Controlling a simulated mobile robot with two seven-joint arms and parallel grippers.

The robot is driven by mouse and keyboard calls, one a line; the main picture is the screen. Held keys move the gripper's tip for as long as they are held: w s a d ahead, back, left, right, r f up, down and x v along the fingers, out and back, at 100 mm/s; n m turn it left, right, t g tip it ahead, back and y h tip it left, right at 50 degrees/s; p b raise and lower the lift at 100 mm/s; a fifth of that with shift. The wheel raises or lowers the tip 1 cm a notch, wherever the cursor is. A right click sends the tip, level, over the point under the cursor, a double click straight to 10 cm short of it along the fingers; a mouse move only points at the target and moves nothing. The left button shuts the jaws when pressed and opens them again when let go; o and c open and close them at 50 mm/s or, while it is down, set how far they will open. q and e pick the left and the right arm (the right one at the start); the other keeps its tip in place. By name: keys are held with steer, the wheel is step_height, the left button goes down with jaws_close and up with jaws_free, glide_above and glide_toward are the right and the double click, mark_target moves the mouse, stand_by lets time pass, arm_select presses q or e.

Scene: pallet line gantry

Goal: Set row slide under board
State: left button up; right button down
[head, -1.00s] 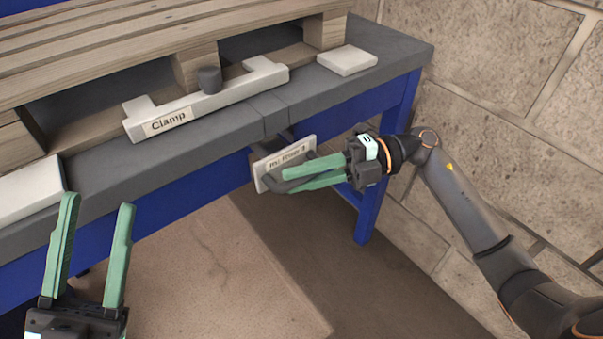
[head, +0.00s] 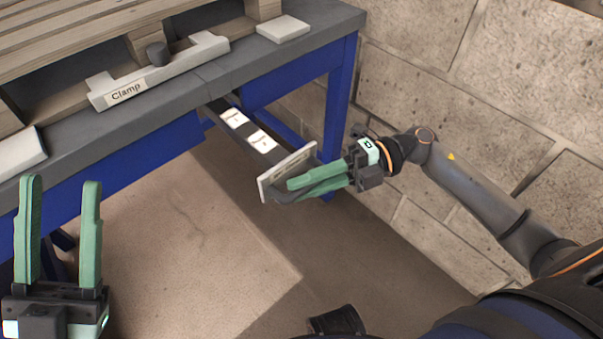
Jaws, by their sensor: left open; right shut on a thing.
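The row slide (head: 247,140) is a narrow dark drawer-like slide with a pale labelled front plate (head: 284,168). It sticks out from under the grey bench top, and white labelled patches show along it. My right gripper (head: 297,188) is shut at the front of the slide, on its dark handle, which the fingers partly hide. The board is likely the wooden pallet (head: 90,38) on the bench, but I cannot tell for sure. My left gripper (head: 58,190) is open and empty at the lower left, in front of the bench and apart from it.
White blocks sit at the right (head: 283,28) and left (head: 18,152). A stone wall (head: 440,90) stands at the right. The floor before the bench is clear.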

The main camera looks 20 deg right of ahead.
steer(key=shift+s, duration=0.25)
steer(key=c, duration=0.8)
jaws_free()
steer(key=shift+s+d, duration=0.1)
steer(key=shift+d, duration=0.05)
steer(key=d+r+p, duration=0.1)
steer(key=d+p, duration=0.1)
steer(key=d, duration=1)
steer(key=shift+s+d, duration=0.2)
